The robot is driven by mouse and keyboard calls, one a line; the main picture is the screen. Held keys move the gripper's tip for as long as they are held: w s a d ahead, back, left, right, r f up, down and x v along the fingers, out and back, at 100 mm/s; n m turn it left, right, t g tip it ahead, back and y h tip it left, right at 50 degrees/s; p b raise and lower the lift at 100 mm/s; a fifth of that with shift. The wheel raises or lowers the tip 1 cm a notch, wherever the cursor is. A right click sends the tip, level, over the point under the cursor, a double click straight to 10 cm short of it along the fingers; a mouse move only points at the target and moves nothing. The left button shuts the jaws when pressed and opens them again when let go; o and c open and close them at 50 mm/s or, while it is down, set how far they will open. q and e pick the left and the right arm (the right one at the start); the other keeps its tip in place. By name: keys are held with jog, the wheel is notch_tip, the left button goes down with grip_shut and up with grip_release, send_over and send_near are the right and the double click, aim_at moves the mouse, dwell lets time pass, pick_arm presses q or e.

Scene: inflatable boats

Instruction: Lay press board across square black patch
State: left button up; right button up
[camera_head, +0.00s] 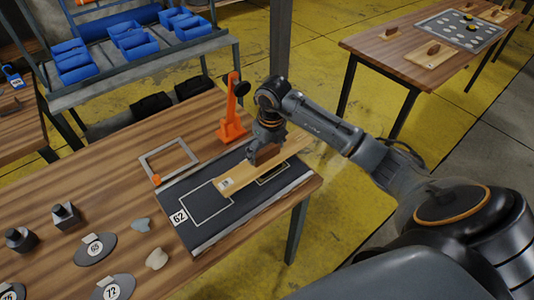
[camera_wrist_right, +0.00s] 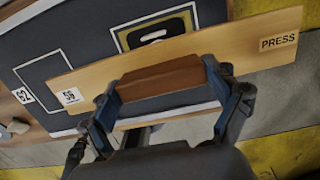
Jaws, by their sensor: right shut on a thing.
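The press board (camera_head: 232,182) is a long pale wooden plank labelled PRESS and 59. In the wrist view, the board (camera_wrist_right: 200,52) has a brown block handle (camera_wrist_right: 160,78), and my right gripper (camera_wrist_right: 168,90) is shut on it. In the head view, my right gripper (camera_head: 264,153) holds the board over the dark panel (camera_head: 190,230) marked 62. Contact with the panel cannot be told. A black patch (camera_wrist_right: 132,38) with a yellowish rim and pale slot lies inside a white outline beyond the board, partly hidden by it. My left gripper is out of view.
An orange clamp stand (camera_head: 232,128) and a grey square frame (camera_head: 168,160) stand beside the panel. Grey oval patches (camera_head: 95,248), small pale pieces and dark weights (camera_head: 65,215) lie at left. A second table (camera_head: 390,45) stands at the far right.

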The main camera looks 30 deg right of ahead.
notch_tip(320, 180, down, 2)
jog(key=shift+f+p, duration=0.1)
jog(key=shift+p, duration=0.2)
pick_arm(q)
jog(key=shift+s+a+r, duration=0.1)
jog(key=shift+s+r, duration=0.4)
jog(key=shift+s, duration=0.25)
pick_arm(e)
jog(key=shift+d+f, duration=0.1)
jog(key=shift+f, duration=0.05)
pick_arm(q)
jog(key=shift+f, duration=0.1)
pick_arm(e)
jog(key=o, duration=1.1)
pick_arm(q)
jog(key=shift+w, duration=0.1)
